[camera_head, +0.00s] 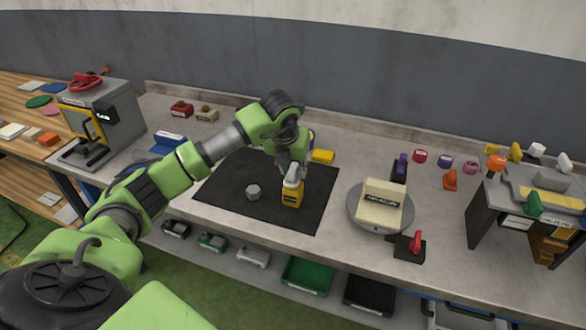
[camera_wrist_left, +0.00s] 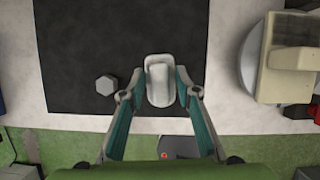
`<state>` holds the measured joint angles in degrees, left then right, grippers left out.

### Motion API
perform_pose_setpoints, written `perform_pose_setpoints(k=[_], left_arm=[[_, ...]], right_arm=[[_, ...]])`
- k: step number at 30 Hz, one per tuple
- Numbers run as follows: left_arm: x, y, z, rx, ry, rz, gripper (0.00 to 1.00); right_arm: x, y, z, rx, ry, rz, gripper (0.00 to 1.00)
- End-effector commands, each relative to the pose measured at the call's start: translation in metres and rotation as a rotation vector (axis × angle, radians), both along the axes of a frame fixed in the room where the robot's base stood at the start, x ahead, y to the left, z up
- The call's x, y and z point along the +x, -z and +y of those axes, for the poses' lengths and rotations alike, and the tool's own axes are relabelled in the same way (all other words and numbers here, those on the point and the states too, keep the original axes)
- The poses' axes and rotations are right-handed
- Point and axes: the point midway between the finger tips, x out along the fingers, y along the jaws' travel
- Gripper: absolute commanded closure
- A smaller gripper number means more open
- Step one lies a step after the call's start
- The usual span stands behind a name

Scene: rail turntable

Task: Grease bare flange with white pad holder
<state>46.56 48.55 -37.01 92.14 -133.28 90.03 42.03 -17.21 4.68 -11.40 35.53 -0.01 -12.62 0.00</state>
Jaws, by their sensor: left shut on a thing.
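My left gripper (camera_head: 291,178) is over the dark mat, its fingers closed around a white rounded piece, likely the white pad holder (camera_wrist_left: 160,80). In the head view a yellow labelled block (camera_head: 291,197) shows directly below the fingers; I cannot tell whether it is joined to the white piece. A cream rail piece with a label (camera_head: 383,200) sits on the round grey turntable (camera_head: 362,219) to the right; it also shows in the left wrist view (camera_wrist_left: 292,60). I cannot tell which flange is bare. My right gripper is not in view.
A grey hexagonal piece (camera_head: 253,191) lies on the dark mat (camera_head: 225,178), left of the gripper. A red-handled black device (camera_head: 409,246) stands at the turntable's front right. A purple-topped black stand (camera_head: 400,167) is behind it. Open bins (camera_head: 307,275) sit below the bench front.

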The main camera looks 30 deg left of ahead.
Motion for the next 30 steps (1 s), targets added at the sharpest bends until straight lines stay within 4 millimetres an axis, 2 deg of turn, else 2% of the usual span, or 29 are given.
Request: perform_pose_setpoints(k=[16, 30], left_arm=[[-0.001, 0.0, 0.0, 0.0, 0.001, 0.005, 0.88], [0.0, -0.038, 0.0, -0.001, 0.001, 0.001, 0.88]], right_arm=[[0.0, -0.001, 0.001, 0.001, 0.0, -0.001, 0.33], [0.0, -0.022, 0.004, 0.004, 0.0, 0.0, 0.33]])
